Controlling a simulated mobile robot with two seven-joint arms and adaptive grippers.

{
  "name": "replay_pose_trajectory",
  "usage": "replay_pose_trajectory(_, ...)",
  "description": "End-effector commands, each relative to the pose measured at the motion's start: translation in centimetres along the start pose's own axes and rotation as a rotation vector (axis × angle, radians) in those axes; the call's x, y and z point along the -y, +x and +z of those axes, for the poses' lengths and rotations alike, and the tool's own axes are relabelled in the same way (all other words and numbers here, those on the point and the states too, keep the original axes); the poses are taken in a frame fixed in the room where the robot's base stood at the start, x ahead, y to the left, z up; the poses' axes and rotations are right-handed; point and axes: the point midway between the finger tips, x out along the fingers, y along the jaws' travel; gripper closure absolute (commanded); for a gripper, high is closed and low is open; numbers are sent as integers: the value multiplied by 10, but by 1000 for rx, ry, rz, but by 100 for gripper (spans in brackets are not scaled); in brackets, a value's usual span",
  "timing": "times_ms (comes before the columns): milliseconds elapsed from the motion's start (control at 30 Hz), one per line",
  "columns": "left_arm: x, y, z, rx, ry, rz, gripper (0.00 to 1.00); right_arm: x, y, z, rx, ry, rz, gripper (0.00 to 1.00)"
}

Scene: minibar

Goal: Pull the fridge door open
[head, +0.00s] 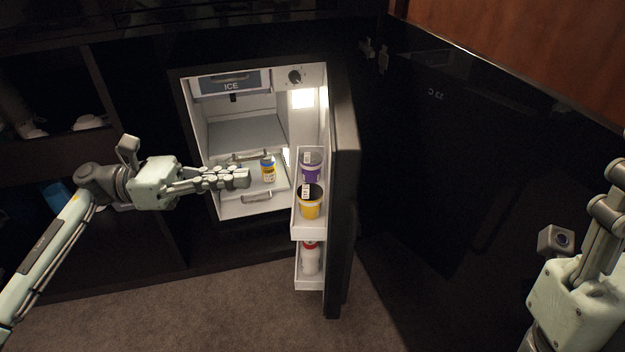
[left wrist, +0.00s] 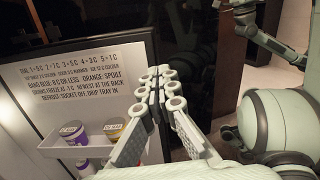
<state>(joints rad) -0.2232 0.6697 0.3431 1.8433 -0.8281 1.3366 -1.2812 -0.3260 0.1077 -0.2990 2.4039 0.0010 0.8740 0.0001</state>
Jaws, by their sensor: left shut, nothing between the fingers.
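The fridge door (head: 344,200) stands wide open, swung out to the right of the lit fridge interior (head: 245,135). Its inner side carries white shelves with tubs and a bottle. My left gripper (head: 246,178) is shut and empty, in front of the fridge opening and left of the door shelves. In the left wrist view the shut fingers (left wrist: 160,85) point toward the door's inner panel (left wrist: 95,80), which bears printed text. Whether they touch the door cannot be told. My right arm shows at the right edge of the head view, its fingers outside the picture.
The door shelf (head: 296,228) holds a purple tub (head: 311,164) and a yellow tub (head: 310,203), with a white bottle (head: 310,260) below. A small jar (head: 268,170) stands inside the fridge. A black cabinet panel (head: 450,150) stands right of the door. Carpet (head: 210,310) lies clear in front.

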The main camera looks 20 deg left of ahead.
Motion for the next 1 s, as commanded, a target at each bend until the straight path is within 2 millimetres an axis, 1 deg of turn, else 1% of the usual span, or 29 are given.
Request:
replay_pose_trajectory(33, -7, -10, -3, -41, 53, 11, 100, 0, -1, -1, -7, -1, 0, 60)
replay_pose_trajectory(67, -9, -14, -4, -56, 76, 13, 100, 0, -1, -1, -10, -1, -1, 60)
replay_pose_trajectory(100, -10, -15, -5, -70, 95, 15, 100, 0, -1, -2, -12, -1, -1, 60)
replay_pose_trajectory(167, -11, -13, -6, -76, 106, 16, 100, 0, 0, -2, -14, -1, -1, 60)
replay_pose_trajectory(267, -11, 1, -7, -73, 104, 15, 100, 0, 0, -2, -14, -1, -2, 60)
replay_pose_trajectory(367, -11, 20, -7, -70, 104, 14, 100, 0, 0, -2, -14, -1, -3, 60)
replay_pose_trajectory(600, -12, 73, -10, -68, 102, 14, 100, 0, 0, -1, -16, -1, -6, 60)
replay_pose_trajectory(700, -12, 92, -12, -67, 101, 15, 100, 0, 0, -1, -16, -1, -6, 60)
replay_pose_trajectory(833, -13, 109, -13, -68, 101, 15, 100, 0, 0, -1, -17, -1, -7, 60)
replay_pose_trajectory(1000, -13, 121, -14, -69, 98, 16, 100, 0, 0, -1, -17, -1, -7, 60)
